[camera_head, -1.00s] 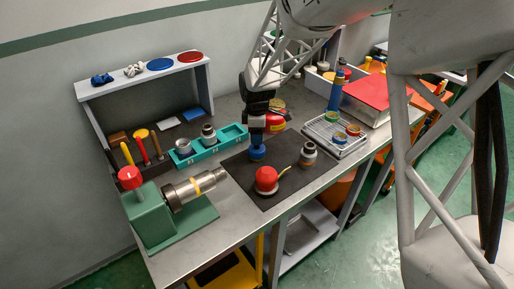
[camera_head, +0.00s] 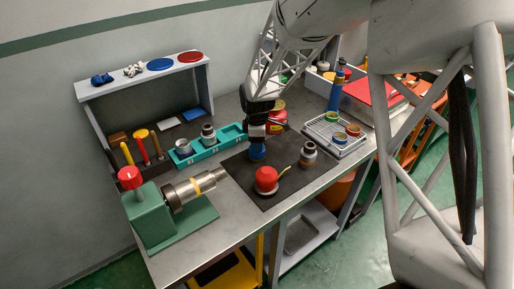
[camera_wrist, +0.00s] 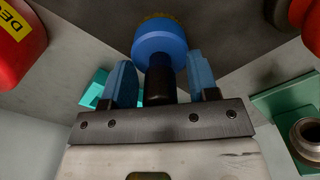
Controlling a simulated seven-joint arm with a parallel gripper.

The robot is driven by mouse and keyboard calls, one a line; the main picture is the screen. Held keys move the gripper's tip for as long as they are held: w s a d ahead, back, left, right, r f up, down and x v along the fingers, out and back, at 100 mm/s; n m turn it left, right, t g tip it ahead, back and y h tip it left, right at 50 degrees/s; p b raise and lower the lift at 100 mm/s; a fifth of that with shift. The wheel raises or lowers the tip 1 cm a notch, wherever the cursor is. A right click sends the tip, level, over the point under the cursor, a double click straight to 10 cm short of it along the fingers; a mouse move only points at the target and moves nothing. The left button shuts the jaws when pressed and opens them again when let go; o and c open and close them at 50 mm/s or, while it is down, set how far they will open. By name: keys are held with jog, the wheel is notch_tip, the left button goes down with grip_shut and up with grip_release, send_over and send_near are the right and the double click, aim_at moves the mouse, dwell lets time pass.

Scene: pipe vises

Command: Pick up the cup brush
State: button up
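The cup brush (camera_wrist: 165,40) shows in the wrist view as a blue cup with a dark shank pointing toward my gripper and a trace of golden bristles at its far rim. In the head view its blue cup (camera_head: 257,153) shows just under my gripper (camera_head: 256,138), at the black mat (camera_head: 238,166). In the wrist view my gripper (camera_wrist: 162,72) has a blue finger on each side of the shank, with a narrow gap on both sides. It is open around the shank. Contact between brush and mat is hard to see.
A red-topped oil can (camera_head: 266,179) and a grey-brown fitting (camera_head: 309,153) stand on the mat nearby. A red can (camera_head: 278,122) stands close behind my gripper. A teal tray (camera_head: 206,149) is left, a wire tray (camera_head: 322,131) right, and a green vise (camera_head: 152,214) front left.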

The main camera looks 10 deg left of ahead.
jog(key=c, duration=0.8)
jog(key=shift+r, duration=5)
